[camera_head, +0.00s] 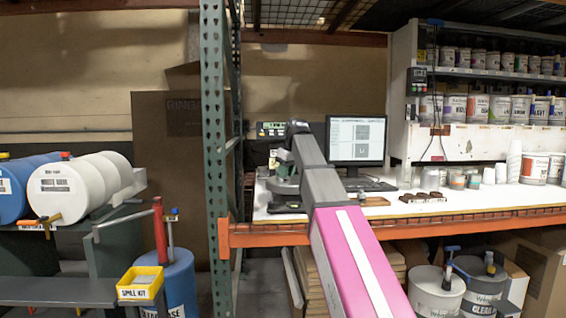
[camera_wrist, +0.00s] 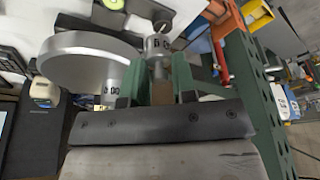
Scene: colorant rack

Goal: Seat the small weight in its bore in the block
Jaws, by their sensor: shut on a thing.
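In the wrist view my gripper (camera_wrist: 157,72) has its two green fingers close together around a small silver weight (camera_wrist: 158,46) with dark marks on its side. The fingertips partly hide where they meet it. A larger marked metal cylinder (camera_wrist: 109,90) stands beside the left finger, in front of a broad, round, silver disc (camera_wrist: 75,62). I cannot pick out the block or its bore with certainty. In the head view my arm reaches over the bench, and the fingertips and weight are too small to tell.
The white bench (camera_head: 400,208) holds a monitor (camera_head: 357,140), a keyboard (camera_head: 368,185), a brown board (camera_head: 376,201) and dark red pieces (camera_head: 423,197). A green rack post (camera_head: 216,150) stands left of my arm; it also passes close right of my gripper in the wrist view (camera_wrist: 258,95).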

